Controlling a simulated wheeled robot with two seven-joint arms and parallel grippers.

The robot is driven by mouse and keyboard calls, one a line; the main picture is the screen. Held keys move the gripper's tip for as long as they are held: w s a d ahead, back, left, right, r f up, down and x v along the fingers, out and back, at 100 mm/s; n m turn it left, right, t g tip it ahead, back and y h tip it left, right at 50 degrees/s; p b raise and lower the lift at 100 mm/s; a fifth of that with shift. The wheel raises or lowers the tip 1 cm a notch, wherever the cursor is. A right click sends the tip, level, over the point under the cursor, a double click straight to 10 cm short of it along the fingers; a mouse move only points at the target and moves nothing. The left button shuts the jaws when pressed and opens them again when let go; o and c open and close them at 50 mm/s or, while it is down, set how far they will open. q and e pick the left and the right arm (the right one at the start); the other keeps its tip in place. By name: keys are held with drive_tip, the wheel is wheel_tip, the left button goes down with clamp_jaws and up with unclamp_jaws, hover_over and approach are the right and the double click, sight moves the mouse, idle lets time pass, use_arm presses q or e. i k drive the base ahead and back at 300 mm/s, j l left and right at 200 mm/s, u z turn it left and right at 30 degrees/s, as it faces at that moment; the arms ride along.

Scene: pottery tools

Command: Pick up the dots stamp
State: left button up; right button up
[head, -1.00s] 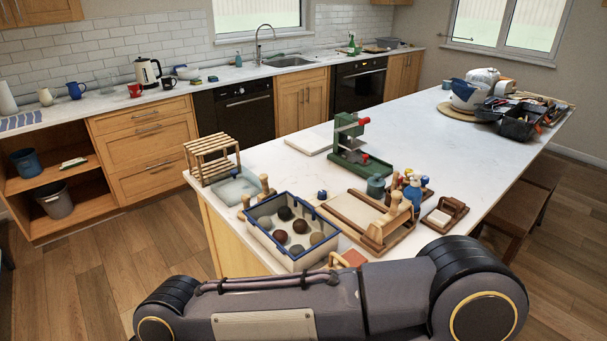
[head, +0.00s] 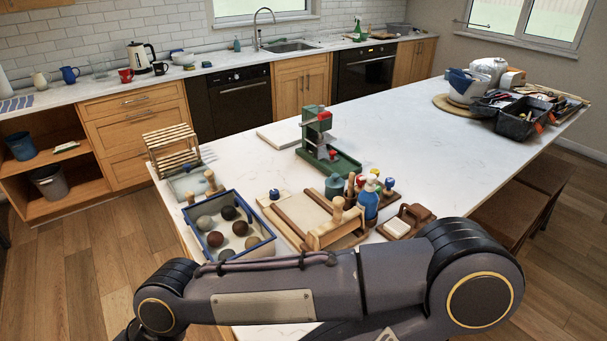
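I cannot tell for sure which item is the dots stamp. A group of upright tools with red, yellow and blue tops stands on a wooden rack (head: 385,200) behind a blue bottle (head: 368,205); any pattern on them is too small to see. One of my arms crosses the bottom of the view in front of the island. Neither of my grippers shows.
A blue-rimmed tray (head: 262,247) of dark and light balls sits at the near left edge.

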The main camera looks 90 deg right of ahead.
sight(359, 188)
drive_tip(key=k+l+z, duration=0.15)
drive_tip(key=z, duration=0.25)
drive_tip(key=k+l+z, duration=0.15)
drive_tip(key=l+z, duration=0.25)
drive_tip(key=k+l+z, duration=0.1)
drive_tip(key=l+z, duration=0.5)
drive_tip(key=z, duration=0.15)
drive_tip(key=i+l+z, duration=0.25)
drive_tip(key=i+l, duration=0.2)
